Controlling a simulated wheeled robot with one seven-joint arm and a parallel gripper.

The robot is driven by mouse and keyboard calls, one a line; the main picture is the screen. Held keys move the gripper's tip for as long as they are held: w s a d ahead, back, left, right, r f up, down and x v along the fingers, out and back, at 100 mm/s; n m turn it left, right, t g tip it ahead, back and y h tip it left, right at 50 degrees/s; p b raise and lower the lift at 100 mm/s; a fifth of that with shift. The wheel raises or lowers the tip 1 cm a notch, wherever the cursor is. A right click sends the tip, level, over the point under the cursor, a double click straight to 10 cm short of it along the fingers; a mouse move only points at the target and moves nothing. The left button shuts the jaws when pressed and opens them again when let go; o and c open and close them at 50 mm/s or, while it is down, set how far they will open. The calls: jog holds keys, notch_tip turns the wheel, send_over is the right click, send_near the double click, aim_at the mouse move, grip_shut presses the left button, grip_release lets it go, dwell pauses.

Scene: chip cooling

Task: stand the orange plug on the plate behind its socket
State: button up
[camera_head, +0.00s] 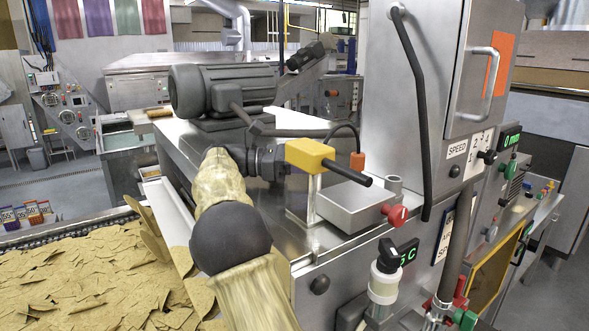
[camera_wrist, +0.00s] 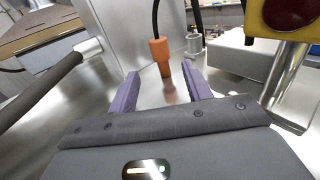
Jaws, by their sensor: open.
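The orange plug (camera_head: 357,160) is upright on the end of a black cable, beyond the yellow box in the head view. In the wrist view the plug (camera_wrist: 160,55) shows between the lines of my two purple fingers, at or just past their tips. I cannot tell if its lower end touches the shiny metal plate (camera_wrist: 150,93). My gripper (camera_wrist: 160,70) is open, with nothing between its fingers. In the head view the yellow box partly hides it. A short grey cylinder (camera_head: 394,184), perhaps the socket, stands right of the plug; it also shows in the wrist view (camera_wrist: 193,43).
A yellow box (camera_head: 310,154) on a metal post stands close to my gripper. A grey metal box (camera_head: 345,206) with a red knob (camera_head: 396,215) lies beside it. A motor (camera_head: 222,90) is behind my arm, and a tall steel cabinet (camera_head: 425,60) rises at the right. Chips (camera_head: 70,275) fill the left foreground.

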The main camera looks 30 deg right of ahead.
jog(key=shift+v, duration=2.05)
jog(key=shift+b, duration=0.3)
dwell(0.7)
